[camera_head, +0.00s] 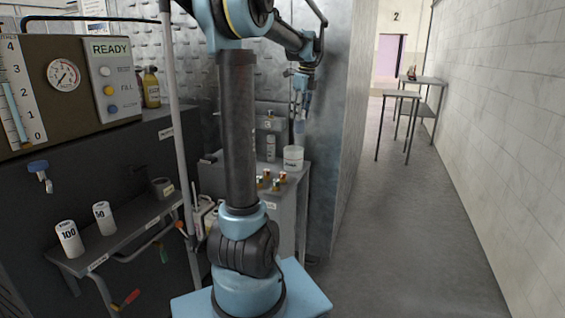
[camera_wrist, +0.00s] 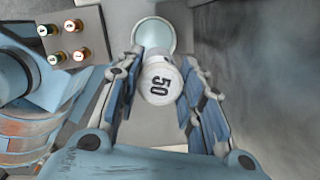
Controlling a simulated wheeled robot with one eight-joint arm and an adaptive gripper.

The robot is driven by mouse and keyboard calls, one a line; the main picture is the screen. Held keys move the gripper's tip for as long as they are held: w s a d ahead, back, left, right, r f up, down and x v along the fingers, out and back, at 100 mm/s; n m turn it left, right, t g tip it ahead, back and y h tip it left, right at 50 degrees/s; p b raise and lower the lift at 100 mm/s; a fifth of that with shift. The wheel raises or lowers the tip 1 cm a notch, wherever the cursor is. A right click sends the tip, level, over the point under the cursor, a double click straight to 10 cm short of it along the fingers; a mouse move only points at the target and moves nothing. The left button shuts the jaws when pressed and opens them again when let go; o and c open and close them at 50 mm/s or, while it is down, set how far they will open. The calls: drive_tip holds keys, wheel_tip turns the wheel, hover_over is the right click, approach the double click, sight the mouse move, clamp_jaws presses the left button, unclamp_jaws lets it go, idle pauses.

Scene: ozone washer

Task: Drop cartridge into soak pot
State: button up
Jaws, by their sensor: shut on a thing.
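A white cartridge (camera_wrist: 160,82) with "50" on its end sits between the two fingers of my gripper (camera_wrist: 161,88) in the wrist view. The gripper is shut on it. In the head view the gripper (camera_head: 299,98) hangs over the back bench, with the cartridge (camera_head: 299,125) low between its fingers. The white soak pot (camera_head: 293,158) stands on the bench below. In the wrist view the pot's round rim (camera_wrist: 174,40) shows just beyond the cartridge, which hides part of it. The cartridge appears above the pot and apart from it.
Several small coloured-top items (camera_wrist: 68,42) stand on a block left of the pot. White cylinders marked "100" (camera_head: 69,239) and "50" (camera_head: 104,218) stand on the left shelf. A metal wall (camera_head: 335,130) rises right of the bench.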

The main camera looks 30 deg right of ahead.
sight(298, 125)
drive_tip(key=shift+w+a, duration=0.2)
drive_tip(key=shift+a, duration=0.1)
drive_tip(key=shift+f, duration=0.15)
drive_tip(key=shift+f, duration=2.9)
drive_tip(key=o, duration=1.2)
drive_tip(key=shift+r, duration=0.1)
